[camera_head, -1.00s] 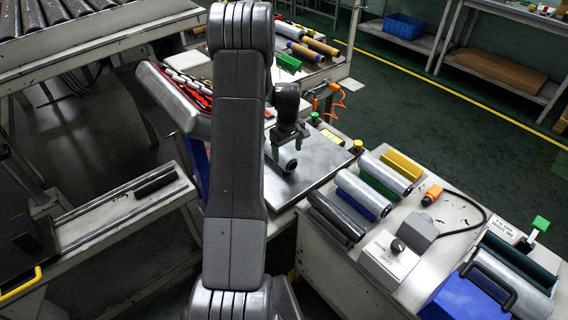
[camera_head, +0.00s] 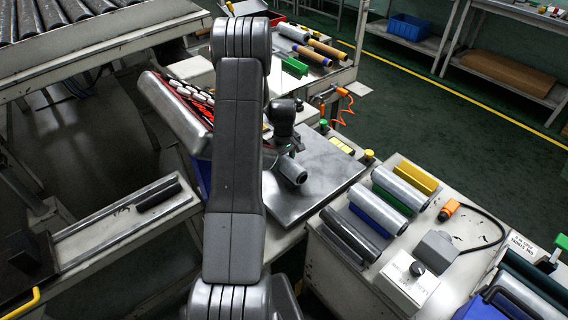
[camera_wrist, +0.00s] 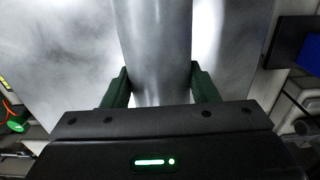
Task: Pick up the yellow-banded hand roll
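My gripper (camera_wrist: 160,88) has its two dark green fingers against the sides of a smooth grey roll (camera_wrist: 154,40) in the wrist view. The fingers look flush with it. In the head view the roll's grey end (camera_head: 294,173) shows below my gripper, over the metal plate (camera_head: 325,178). I see no yellow band on the visible part. Whether the roll touches the plate is unclear. On the back table lie brown rolls, one with a yellowish end (camera_head: 327,49) and one with a purple end; their bands are too small to tell.
Much of the plate is bare.

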